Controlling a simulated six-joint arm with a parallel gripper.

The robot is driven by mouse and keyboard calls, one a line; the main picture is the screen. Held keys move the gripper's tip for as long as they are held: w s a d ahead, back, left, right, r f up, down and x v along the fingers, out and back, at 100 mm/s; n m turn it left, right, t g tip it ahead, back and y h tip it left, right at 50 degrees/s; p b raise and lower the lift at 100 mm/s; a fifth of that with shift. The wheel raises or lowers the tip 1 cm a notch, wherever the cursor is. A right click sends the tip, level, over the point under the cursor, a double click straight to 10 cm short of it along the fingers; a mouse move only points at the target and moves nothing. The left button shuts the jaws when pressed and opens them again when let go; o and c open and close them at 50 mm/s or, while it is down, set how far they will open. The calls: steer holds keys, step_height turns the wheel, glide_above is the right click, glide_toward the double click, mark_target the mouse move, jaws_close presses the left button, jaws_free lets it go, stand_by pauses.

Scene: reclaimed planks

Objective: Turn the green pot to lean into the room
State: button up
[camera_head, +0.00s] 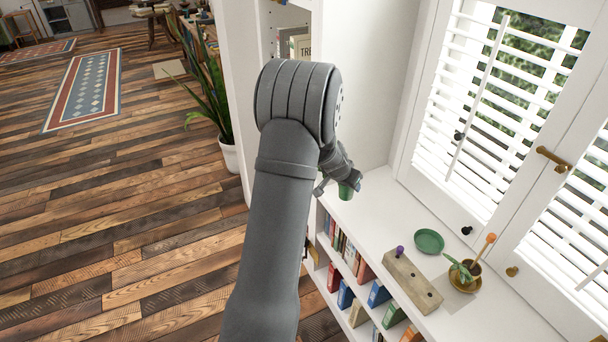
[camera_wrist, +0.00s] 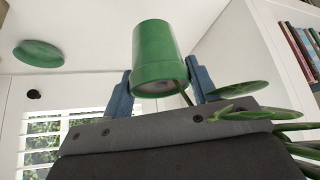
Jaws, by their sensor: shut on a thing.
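The green pot (camera_wrist: 160,55) is between the two blue-grey fingers of my gripper (camera_wrist: 161,82), which is shut on it. The wrist view appears upside down, with the white sill at the top. The pot's open rim faces down in that picture, and long green leaves (camera_wrist: 240,114) come out of it to the lower right. In the head view the pot (camera_head: 347,191) shows only in part below my gripper (camera_head: 338,172), over the far end of the sill; my arm hides its plant. I cannot tell whether its base touches the sill.
A green saucer (camera_head: 429,241) lies empty on the white sill (camera_head: 372,222), apart from the pot. Shuttered windows (camera_head: 488,110) line the right; bookshelves are below.

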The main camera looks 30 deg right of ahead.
steer(key=s+d+f+m+g, duration=0.1)
steer(key=s+d+f, duration=0.1)
steer(key=s+d, duration=0.4)
steer(key=s+d+f+m, duration=0.2)
steer(key=s+d, duration=0.4)
steer(key=s, duration=0.3)
steer(key=s+d+f+m+g, duration=0.1)
steer(key=s+d+f+m, duration=0.1)
steer(key=s+d, duration=0.5)
steer(key=shift+s+f+g+h, duration=0.3)
steer(key=shift+s+f, duration=0.1)
steer(key=shift+s, duration=0.35)
steer(key=shift+s+d+f, duration=0.1)
steer(key=shift+f, duration=1.45)
steer(key=o, duration=1.4)
steer(key=shift+c, duration=0.2)
